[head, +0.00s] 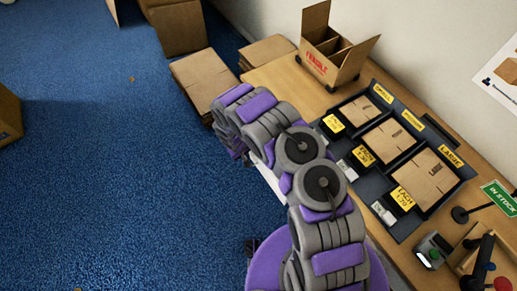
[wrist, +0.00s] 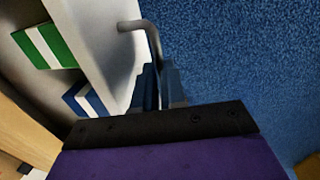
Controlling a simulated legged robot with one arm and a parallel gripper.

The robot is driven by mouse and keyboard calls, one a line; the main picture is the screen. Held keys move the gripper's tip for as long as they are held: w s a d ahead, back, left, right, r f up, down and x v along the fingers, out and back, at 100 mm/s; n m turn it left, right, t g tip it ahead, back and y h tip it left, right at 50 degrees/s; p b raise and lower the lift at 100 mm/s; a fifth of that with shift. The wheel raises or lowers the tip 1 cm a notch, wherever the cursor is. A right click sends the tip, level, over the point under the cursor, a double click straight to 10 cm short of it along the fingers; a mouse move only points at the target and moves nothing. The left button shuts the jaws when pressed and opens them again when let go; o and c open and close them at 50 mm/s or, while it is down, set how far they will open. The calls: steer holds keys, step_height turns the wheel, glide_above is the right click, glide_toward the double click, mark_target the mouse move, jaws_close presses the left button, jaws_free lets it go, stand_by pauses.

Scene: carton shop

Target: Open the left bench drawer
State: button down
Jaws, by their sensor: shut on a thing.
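In the wrist view, my gripper (wrist: 160,85) is shut on a bent grey metal handle (wrist: 138,26) on a pale drawer front (wrist: 100,35). Left of the front is a pale space that looks like the inside of the drawer, which appears at least partly open. A green piece with a white stripe (wrist: 45,46) and a blue one with a white stripe (wrist: 84,100) lie there. In the head view, my arm hides the handle and most of the drawer; a white sliver (head: 267,185) shows beside the arm. My fingertips cannot be made out there.
The wooden bench top (head: 285,82) carries a divided open carton (head: 333,52) and a black tray (head: 407,228) of flat cartons. Flat cardboard stacks (head: 203,80) stand on the floor at the bench's far end. The blue carpet (head: 100,180) at left is mostly clear.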

steer(key=s+a, duration=0.4)
steer(key=a, duration=0.4)
steer(key=shift+s+b, duration=0.35)
steer(key=shift+b, duration=0.1)
steer(key=shift+a, duration=0.1)
steer(key=c, duration=1.2)
jaws_free()
steer(key=shift+r, duration=0.1)
steer(key=p+v, duration=0.4)
steer(key=v, duration=1.3)
steer(key=shift+w, duration=0.15)
steer(key=shift+r, duration=0.15)
